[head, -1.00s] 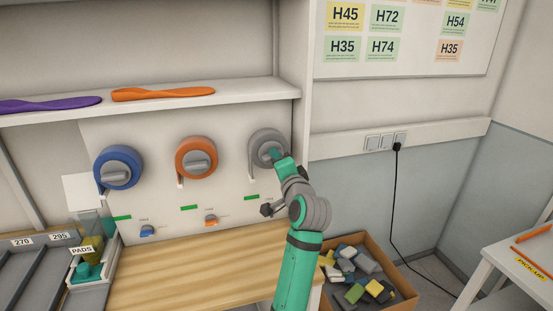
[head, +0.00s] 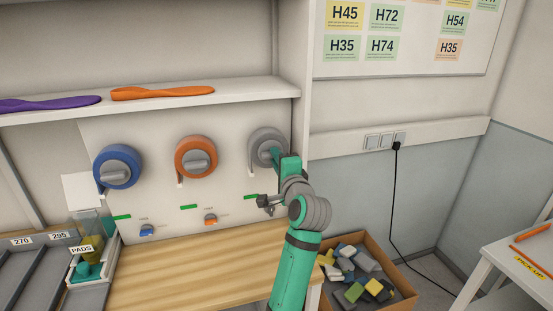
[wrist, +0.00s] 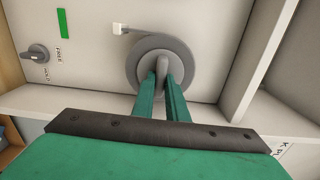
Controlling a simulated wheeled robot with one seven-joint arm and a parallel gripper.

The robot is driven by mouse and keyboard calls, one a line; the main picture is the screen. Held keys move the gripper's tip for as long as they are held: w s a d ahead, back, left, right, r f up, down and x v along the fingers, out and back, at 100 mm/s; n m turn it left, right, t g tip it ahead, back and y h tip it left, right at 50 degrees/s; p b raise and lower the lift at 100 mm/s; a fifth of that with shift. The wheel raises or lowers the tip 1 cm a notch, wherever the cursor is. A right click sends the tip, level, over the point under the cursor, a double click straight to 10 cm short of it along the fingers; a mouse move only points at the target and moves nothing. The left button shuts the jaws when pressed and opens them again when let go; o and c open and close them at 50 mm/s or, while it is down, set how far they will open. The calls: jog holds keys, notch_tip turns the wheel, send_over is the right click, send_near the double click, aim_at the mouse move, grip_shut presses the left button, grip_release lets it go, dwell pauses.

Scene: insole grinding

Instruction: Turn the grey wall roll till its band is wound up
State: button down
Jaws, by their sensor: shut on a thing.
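The grey wall roll (head: 266,140) is on the white back panel, right of the blue and orange rolls. In the wrist view the grey roll (wrist: 142,72) has a short stretch of band (wrist: 128,29) leaving its rim, with a pale end piece. My gripper (wrist: 163,80) is shut on the roll's central knob (wrist: 162,68), one green finger on each side.
The blue roll (head: 118,166) and orange roll (head: 196,157) hang to the left. Small switches sit below them; one marked FREE and HOLD (wrist: 36,54) is near the grey roll. A wooden worktop (head: 190,268) lies below, and a box of blocks (head: 400,303) stands right.

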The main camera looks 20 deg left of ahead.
jog(key=c, duration=1.8)
grip_release()
jog(key=shift+o, duration=0.2)
jog(key=shift+d, duration=0.1)
jog(key=v, duration=1)
jog(key=shift+s+d, duration=0.2)
jog(key=shift+d, duration=0.1)
